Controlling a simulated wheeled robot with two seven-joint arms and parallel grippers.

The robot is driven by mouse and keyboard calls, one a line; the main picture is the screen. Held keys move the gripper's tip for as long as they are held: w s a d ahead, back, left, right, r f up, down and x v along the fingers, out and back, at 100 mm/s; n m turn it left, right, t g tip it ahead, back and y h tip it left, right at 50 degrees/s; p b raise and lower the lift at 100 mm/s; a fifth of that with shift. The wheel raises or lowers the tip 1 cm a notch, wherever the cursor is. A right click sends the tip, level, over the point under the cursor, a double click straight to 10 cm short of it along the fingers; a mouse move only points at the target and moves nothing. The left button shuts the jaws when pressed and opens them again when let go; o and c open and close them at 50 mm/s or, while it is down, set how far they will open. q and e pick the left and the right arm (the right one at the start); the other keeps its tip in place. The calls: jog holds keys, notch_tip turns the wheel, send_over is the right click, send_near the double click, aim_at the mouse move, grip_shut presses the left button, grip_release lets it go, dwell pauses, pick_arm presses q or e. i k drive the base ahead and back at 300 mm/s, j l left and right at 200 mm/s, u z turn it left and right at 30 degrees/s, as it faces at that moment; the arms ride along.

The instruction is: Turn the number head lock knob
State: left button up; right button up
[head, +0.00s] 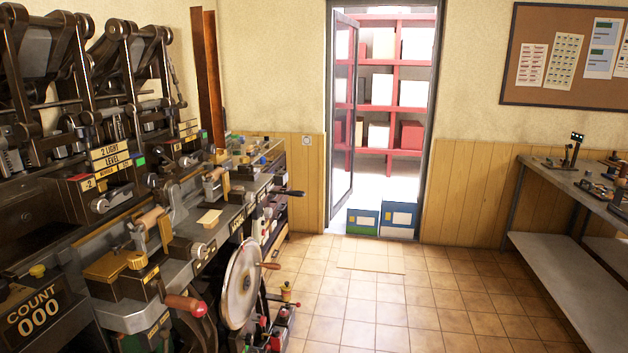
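The cam press (185,225) is a dark metal machine filling the left side of the head view. I cannot tell which of its knobs is the number head lock knob. Another round metal knob (199,248) is on the front block. A small yellow knob (38,271) is above the "COUNT 000" display (34,314). A red-tipped wooden handle (184,303) and a large metal handwheel (242,284) are lower down. Neither of my grippers is in view.
The tiled floor (400,315) is clear right of the machine. An open doorway shows red shelves (390,70), with two boxes (380,219) at its threshold. A workbench (575,180) with tools stands at the right, below a corkboard (560,85).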

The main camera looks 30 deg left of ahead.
aim_at(149, 179)
jog(key=i+u, duration=0.45)
jog(key=i+l+u, duration=0.1)
jog(key=i+u, duration=0.3)
jog(key=i+l+u, duration=0.25)
jog(key=i+u, duration=0.2)
